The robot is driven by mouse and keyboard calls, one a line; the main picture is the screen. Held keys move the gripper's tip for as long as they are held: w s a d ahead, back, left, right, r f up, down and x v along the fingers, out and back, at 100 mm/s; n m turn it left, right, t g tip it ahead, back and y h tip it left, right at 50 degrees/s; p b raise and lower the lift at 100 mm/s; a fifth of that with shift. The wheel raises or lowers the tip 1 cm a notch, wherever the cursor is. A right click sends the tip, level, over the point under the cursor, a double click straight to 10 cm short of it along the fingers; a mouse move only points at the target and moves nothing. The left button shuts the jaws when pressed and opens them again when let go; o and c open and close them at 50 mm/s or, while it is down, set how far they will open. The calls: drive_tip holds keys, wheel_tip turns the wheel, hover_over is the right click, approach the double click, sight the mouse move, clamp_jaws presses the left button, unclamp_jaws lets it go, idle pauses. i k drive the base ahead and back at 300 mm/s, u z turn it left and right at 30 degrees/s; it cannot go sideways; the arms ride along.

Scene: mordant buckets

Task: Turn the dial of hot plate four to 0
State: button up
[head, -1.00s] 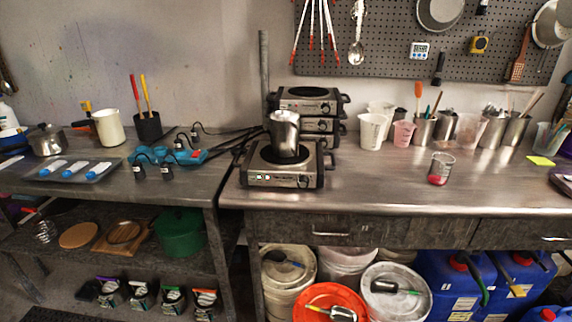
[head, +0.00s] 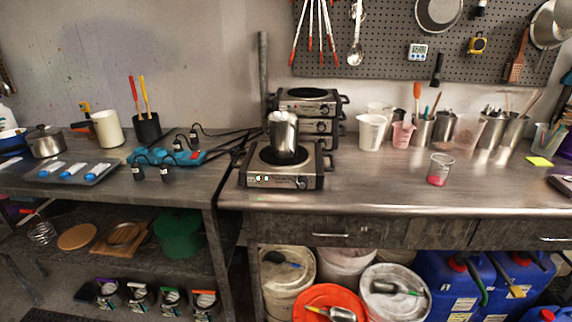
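A hot plate (head: 250,181) stands at the front left of the right-hand steel bench, with a steel pot (head: 283,134) on its burner. Its front panel has small lit green indicators and a dial (head: 303,183) at the right end. Behind it is a stack of hot plates (head: 310,107), with dials on the right of their fronts. I cannot read any numbers or dial settings, so I cannot tell which is hot plate four. My gripper is not in view.
The steel bench top (head: 370,185) is clear right of the front hot plate, up to a beaker with pink contents (head: 440,169). A blue power strip (head: 165,156) with plugs and cables lies on the left bench. Buckets (head: 288,275) and blue canisters (head: 452,285) stand underneath.

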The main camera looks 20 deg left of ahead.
sight(302, 181)
drive_tip(key=z, duration=2.55)
drive_tip(key=k, duration=0.7)
drive_tip(key=u, duration=1.95)
